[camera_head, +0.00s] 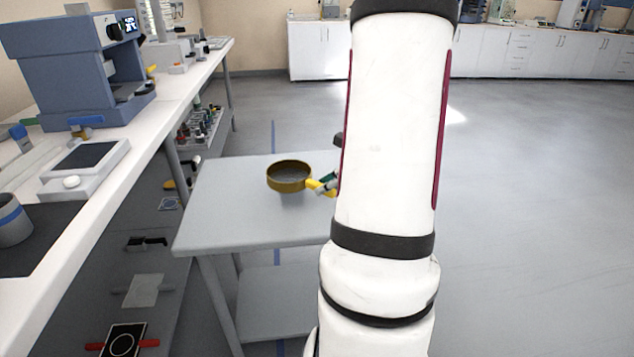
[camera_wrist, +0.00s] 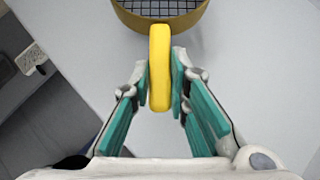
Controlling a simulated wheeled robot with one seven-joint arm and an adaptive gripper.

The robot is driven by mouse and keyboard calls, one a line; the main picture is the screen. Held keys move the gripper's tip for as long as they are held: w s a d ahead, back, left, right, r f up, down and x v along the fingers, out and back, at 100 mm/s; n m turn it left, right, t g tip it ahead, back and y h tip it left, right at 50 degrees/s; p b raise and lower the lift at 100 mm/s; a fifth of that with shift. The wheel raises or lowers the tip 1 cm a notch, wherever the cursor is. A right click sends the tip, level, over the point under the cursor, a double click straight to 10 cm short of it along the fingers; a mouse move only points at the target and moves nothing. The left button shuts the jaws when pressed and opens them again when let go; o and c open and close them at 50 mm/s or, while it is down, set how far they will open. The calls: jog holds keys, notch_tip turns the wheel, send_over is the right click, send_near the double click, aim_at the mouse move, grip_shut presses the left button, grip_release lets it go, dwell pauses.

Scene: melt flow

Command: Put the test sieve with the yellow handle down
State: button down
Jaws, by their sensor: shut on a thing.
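The test sieve (camera_head: 289,177) has a round brass-coloured rim, a dark mesh and a yellow handle (camera_head: 320,186). In the head view it shows over the grey table, left of my arm. In the wrist view the sieve rim (camera_wrist: 163,22) is at the top edge, partly cut off, and the yellow handle (camera_wrist: 160,66) points down toward me. My gripper (camera_wrist: 161,84) is shut on the yellow handle, one teal-padded finger on each side. My arm hides most of the gripper in the head view. I cannot tell whether the sieve touches the table.
The grey table (camera_head: 222,216) has bare surface around the sieve. A white bench (camera_head: 97,195) on the left holds a blue machine (camera_head: 75,70), a flat scale (camera_head: 82,160) and a grey cup (camera_head: 12,220). Open floor (camera_head: 530,200) lies to the right.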

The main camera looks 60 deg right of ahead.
jog(key=w+d, duration=0.4)
jog(key=w, duration=0.1)
jog(key=w+d+f, duration=0.1)
jog(key=w+d, duration=0.1)
jog(key=d, duration=0.1)
jog(key=shift+w+b, duration=0.25)
jog(key=shift+b, duration=0.15)
jog(key=shift+f+b, duration=0.8)
jog(key=shift+f, duration=0.9)
jog(key=shift+f, duration=0.15)
jog(key=c, duration=1.5)
grip_release()
jog(key=shift+s+a, duration=0.1)
jog(key=shift+c, duration=0.2)
